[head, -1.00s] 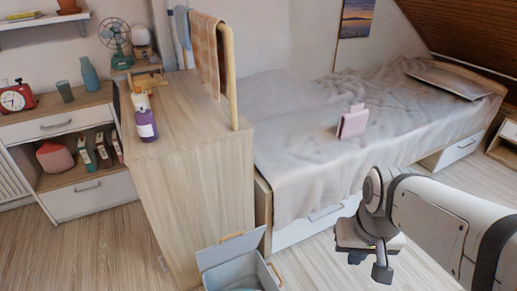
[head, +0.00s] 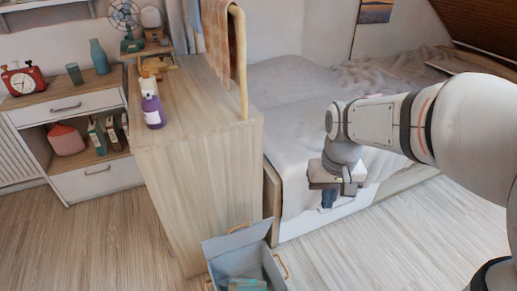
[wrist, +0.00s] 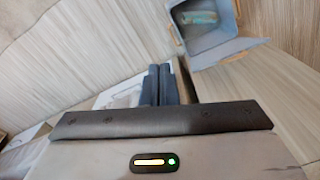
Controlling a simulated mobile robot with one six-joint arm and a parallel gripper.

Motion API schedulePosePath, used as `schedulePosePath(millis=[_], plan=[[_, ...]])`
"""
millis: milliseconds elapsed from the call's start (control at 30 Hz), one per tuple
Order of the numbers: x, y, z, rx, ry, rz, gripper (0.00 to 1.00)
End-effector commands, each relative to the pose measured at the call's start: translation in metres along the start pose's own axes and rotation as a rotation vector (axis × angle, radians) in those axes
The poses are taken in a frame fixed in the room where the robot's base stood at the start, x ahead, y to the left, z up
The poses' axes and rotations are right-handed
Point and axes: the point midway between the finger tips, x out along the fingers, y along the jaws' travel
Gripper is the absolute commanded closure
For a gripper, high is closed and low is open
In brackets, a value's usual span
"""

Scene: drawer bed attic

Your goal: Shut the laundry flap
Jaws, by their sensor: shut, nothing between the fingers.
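A grey box (head: 277,269) with wooden handles stands on the floor at the bottom of the head view, in front of the wooden cabinet. A grey panel (head: 237,241) with a wooden handle rises along its far side. It looks like the flap, standing open. In the wrist view the box shows at the top right, with the panel (wrist: 230,53) along its lower edge. Teal cloth (wrist: 198,18) lies inside. My gripper (head: 328,198) is shut and empty, right of the box and above it, beside the bed; its dark fingers (wrist: 160,84) are together in the wrist view.
The wooden cabinet (head: 203,195) stands behind the box, with a purple bottle (head: 152,112) and a towel rail (head: 242,65) on top. The bed (head: 290,130) is behind my gripper. The floor (head: 345,255) right of the box is clear.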

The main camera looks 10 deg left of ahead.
Motion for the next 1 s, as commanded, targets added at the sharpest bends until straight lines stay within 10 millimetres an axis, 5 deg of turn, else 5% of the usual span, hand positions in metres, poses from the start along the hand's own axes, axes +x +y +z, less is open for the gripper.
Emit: schedulePosePath(millis=[200,433,700,1000], plan=[[0.031,-0.066,-0.083,-0.136,-0.106,0.003,1.00],[0.088,-0.153,-0.143,-0.271,-0.209,0.022,1.00],[0.147,-0.227,-0.166,-0.372,-0.284,0.047,1.00],[0.178,-0.238,-0.163,-0.390,-0.301,0.054,1.00]])
